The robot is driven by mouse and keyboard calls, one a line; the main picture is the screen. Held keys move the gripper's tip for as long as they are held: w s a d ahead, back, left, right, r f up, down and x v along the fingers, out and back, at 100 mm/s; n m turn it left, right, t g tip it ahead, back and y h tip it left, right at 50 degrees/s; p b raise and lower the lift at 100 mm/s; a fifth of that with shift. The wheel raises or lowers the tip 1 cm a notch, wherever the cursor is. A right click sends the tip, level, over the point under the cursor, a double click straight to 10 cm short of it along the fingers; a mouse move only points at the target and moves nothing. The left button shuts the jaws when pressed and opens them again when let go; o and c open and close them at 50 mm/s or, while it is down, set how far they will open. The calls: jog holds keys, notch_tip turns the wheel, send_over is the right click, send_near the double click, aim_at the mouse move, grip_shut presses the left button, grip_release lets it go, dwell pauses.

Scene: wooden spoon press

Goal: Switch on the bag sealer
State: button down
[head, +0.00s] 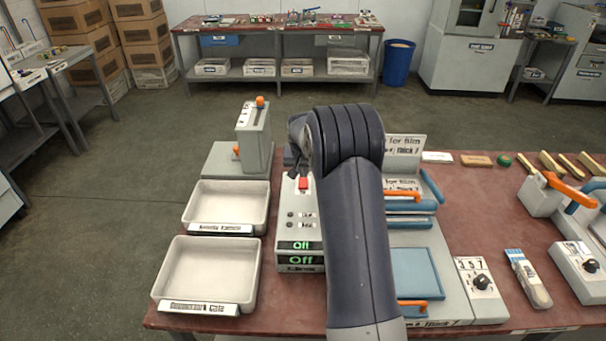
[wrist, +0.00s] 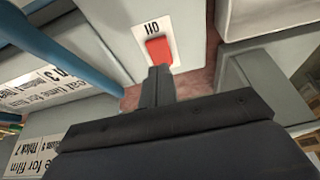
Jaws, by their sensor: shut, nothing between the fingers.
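A grey control box (head: 300,222) stands on the red-brown bench, left of my arm. Its red switch (head: 303,184) is on top, and its two green displays (head: 301,252) read "Off". Sealers with blue bars (head: 408,222) and film-thickness signs (head: 404,145) stand right of the box, partly hidden by my arm.
Two white trays (head: 211,273) lie left of the box, with a grey device with an orange knob (head: 252,135) behind them. A dial box (head: 480,290), a marker-like tool (head: 528,280) and an orange-handled device (head: 545,195) stand to the right. Red bench surface shows between them.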

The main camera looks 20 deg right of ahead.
jog(key=b+v, duration=0.2)
jog(key=v, duration=0.8)
jog(key=shift+r+b, duration=0.25)
jog(key=shift+b, duration=0.05)
jog(key=shift+w+d+r+p, duration=0.2)
jog(key=shift+w+d+p, duration=0.3)
jog(key=shift+p, duration=0.7)
jog(key=shift+a, duration=0.15)
jog(key=p, duration=0.4)
send_near(304, 182)
jog(key=w+f, duration=0.1)
jog(key=w+d+f, duration=0.1)
jog(key=f, duration=0.2)
jog(key=shift+w+d+f, duration=0.2)
jog(key=shift+w+f, duration=0.05)
jog(key=shift+w, duration=0.15)
jog(key=shift+x, duration=0.8)
